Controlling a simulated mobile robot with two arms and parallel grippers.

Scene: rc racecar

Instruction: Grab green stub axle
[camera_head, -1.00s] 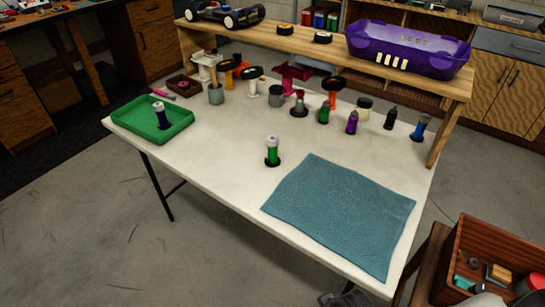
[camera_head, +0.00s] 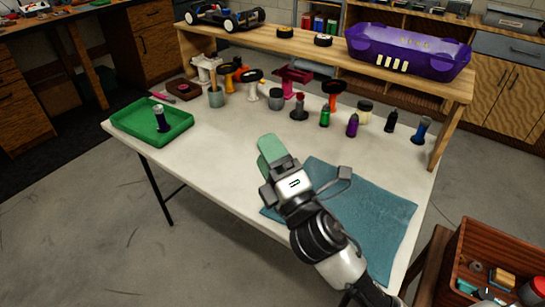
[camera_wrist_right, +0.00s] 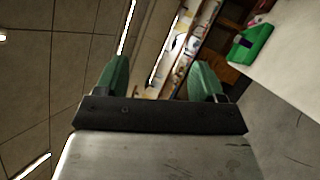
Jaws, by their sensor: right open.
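My right gripper (camera_head: 271,150) reaches over the middle of the white table in the head view, its green finger pads pointing away from me. In the right wrist view its two green fingers (camera_wrist_right: 161,80) stand apart with nothing between them. The green part with a white top that stood mid-table a second ago is hidden behind this gripper. Another small green part (camera_head: 325,116) stands upright in the back row, beside a purple part (camera_head: 352,126). I cannot tell from its look whether it is a stub axle. My left gripper is not in view.
A green tray (camera_head: 180,133) holding a dark upright part (camera_head: 160,118) lies at left. A teal mat (camera_head: 385,210) covers the right front. A raised wooden shelf (camera_head: 400,70) with a purple car body (camera_head: 408,50) runs along the back, behind several standing parts and cups.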

